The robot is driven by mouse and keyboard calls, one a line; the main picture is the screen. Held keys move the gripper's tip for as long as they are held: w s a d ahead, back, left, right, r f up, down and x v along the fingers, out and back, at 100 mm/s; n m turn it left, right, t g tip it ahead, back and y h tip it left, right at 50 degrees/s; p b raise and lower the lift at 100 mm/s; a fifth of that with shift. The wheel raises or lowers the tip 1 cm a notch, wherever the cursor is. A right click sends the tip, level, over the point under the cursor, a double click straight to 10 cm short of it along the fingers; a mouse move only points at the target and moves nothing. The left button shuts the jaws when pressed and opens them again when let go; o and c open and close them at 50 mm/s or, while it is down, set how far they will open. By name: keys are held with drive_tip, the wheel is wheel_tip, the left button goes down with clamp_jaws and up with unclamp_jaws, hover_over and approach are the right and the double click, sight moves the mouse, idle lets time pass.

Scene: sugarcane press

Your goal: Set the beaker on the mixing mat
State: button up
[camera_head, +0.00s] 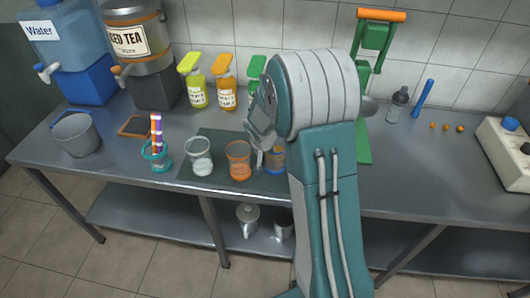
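A dark green mat (222,138) lies flat on the metal counter, left of my arm. A clear beaker-like cup with white contents (200,157) and an orange cup (239,160) stand upright on it. A cup with blue and orange parts (274,161) stands at its right, partly covered by my arm. I cannot tell which of these is the beaker. My gripper (262,146) points down between the orange cup and the blue-and-orange cup. My arm hides part of it, and its finger opening and any hold are unclear.
A turquoise holder with colored sticks (157,158), an orange-edged square (137,127) and a grey bucket (76,134) are at left. Syrup bottles (227,83) and drink dispensers (137,45) stand behind. A green press (373,45) is behind my arm. The counter right of my arm has free room.

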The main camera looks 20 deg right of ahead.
drive_tip(key=v, duration=1.2)
drive_tip(key=s+a+r+n+t+y, duration=0.1)
drive_tip(key=s+a+r+n, duration=0.2)
drive_tip(key=s, duration=0.9)
drive_tip(key=s+a+r+n+t+y, duration=0.1)
drive_tip(key=s+a+r+n, duration=0.2)
drive_tip(key=s+a+r, duration=0.4)
drive_tip(key=s+r, duration=0.2)
drive_tip(key=s, duration=0.3)
drive_tip(key=shift+y, duration=0.3)
